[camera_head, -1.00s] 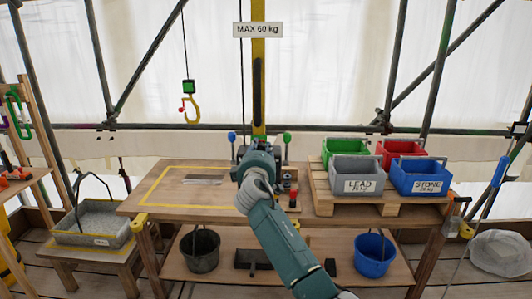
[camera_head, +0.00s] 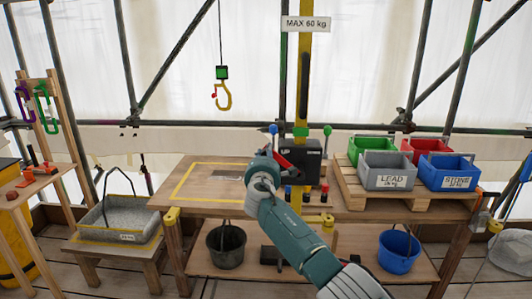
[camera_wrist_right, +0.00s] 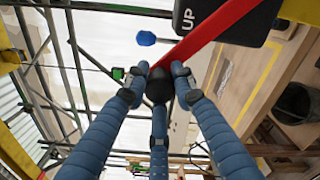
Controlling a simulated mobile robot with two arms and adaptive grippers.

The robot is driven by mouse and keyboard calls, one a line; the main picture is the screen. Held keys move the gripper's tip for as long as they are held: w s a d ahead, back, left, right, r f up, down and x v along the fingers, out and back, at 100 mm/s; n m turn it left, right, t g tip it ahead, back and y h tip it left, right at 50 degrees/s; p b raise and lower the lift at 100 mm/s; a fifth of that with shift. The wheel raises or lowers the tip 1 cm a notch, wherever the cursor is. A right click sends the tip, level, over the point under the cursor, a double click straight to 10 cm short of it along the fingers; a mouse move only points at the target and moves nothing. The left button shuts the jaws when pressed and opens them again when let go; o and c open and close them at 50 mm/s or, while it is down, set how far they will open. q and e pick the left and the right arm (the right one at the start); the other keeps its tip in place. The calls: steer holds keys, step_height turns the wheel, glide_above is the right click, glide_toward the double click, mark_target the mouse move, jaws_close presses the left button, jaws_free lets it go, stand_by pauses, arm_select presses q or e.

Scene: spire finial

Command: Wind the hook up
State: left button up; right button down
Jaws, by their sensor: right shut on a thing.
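The yellow hook (camera_head: 224,98) hangs from a green block (camera_head: 221,72) on a thin cable, above and behind the bench. The green block also shows small in the right wrist view (camera_wrist_right: 118,73). The black winch box marked UP (camera_head: 308,153) stands at the yellow post, with a red crank arm (camera_head: 283,160) at its front; the crank arm crosses the top of the wrist view (camera_wrist_right: 215,32). My right gripper (camera_wrist_right: 160,80) is shut on the crank's dark knob (camera_wrist_right: 158,88). In the head view my right gripper (camera_head: 264,165) covers the knob. My left gripper is out of view.
A pallet (camera_head: 352,185) with several coloured bins stands right of the winch. Blue (camera_head: 273,129) and green (camera_head: 327,131) knobs rise near it.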

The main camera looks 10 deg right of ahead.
arm_select(q)
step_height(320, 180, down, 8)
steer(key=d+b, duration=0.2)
steer(key=b, duration=0.5)
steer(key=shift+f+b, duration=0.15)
steer(key=shift+b, duration=0.15)
arm_select(e)
steer(key=w+a+f+n, duration=0.1)
steer(key=a+f+n, duration=0.2)
steer(key=f+n, duration=0.5)
steer(key=shift+a+f, duration=0.2)
steer(key=shift+f, duration=0.95)
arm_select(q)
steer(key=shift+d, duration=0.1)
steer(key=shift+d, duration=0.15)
arm_select(e)
steer(key=c, duration=1.4)
jaws_free()
steer(key=shift+c, duration=0.2)
steer(key=v, duration=1.2)
